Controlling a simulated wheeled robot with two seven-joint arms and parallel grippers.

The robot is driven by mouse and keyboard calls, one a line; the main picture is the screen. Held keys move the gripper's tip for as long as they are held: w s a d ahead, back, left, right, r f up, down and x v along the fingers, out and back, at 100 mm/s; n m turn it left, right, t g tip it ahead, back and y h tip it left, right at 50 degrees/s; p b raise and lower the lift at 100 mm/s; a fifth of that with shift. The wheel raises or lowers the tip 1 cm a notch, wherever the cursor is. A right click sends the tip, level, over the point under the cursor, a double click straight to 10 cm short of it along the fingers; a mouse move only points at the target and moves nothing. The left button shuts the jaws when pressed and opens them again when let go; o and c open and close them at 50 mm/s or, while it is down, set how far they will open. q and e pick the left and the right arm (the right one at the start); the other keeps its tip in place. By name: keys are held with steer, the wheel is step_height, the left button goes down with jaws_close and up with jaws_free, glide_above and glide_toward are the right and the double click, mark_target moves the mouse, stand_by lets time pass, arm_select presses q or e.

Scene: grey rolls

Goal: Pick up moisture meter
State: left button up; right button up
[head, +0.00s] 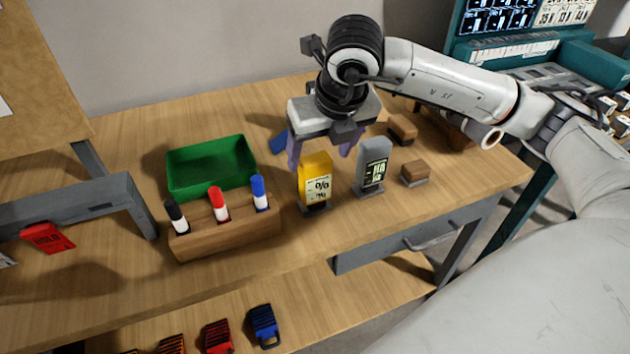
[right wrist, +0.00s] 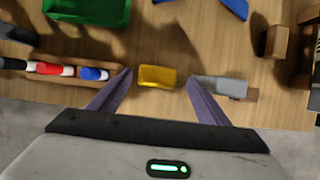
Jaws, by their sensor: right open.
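The moisture meter appears to be the yellow device (head: 315,180) with a % display, standing upright on a small dark base on the wooden table. In the right wrist view the yellow device (right wrist: 158,76) shows from above, between and beyond the fingertips. My right gripper (head: 322,150) is open and empty, above and just behind it in the head view; its open fingers also show in the right wrist view (right wrist: 158,78). A grey device (head: 373,163) with a display stands to the right, close to the right finger in the right wrist view. My left gripper is not in view.
A green tray (head: 212,188) and a wooden holder (head: 226,239) with black, red and blue markers stand left. Brown blocks (head: 415,172) lie right. A blue item (head: 281,142) lies behind. A drawer handle (head: 432,238) juts out below the table's front edge.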

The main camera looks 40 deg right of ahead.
mark_target(317, 160)
steer(key=x, duration=0.4)
steer(key=shift+a+f, duration=0.15)
steer(key=shift+a, duration=0.05)
steer(key=c, duration=1.7)
step_height(317, 160, up, 10)
steer(key=shift+r, duration=0.1)
steer(key=o, duration=1)
steer(key=c, duration=0.4)
steer(key=shift+o, duration=0.2)
step_height(317, 160, up, 3)
steer(key=shift+f+p, duration=0.1)
steer(key=shift+p, duration=0.75)
